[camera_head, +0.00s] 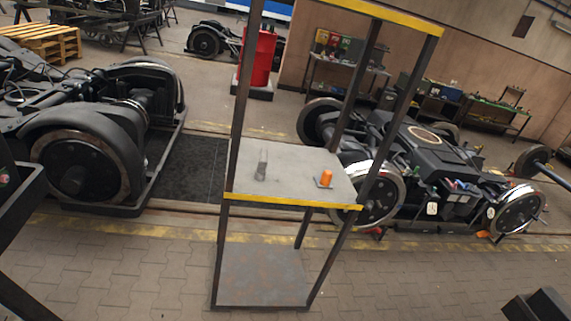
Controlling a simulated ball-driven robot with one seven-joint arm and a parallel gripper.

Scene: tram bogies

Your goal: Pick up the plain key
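A small plain grey upright piece (262,164) stands on the middle shelf (290,160) of a dark metal rack, left of the shelf's centre. It carries no bright colour and may be the plain key, but it is too small to tell its shape. An orange piece (326,177) on a small grey base stands to its right on the same shelf, near the front yellow edge. The two are apart. I cannot make out my gripper in this view. Nothing is seen touching either piece.
Dark posts (235,120) frame the shelf, with a yellow top bar (385,13) above. Wheeled bogies stand left (90,130) and right (430,165). Dark parts cut into the left edge (20,195) and bottom right corner (538,305). Paved floor (120,270) in front is clear.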

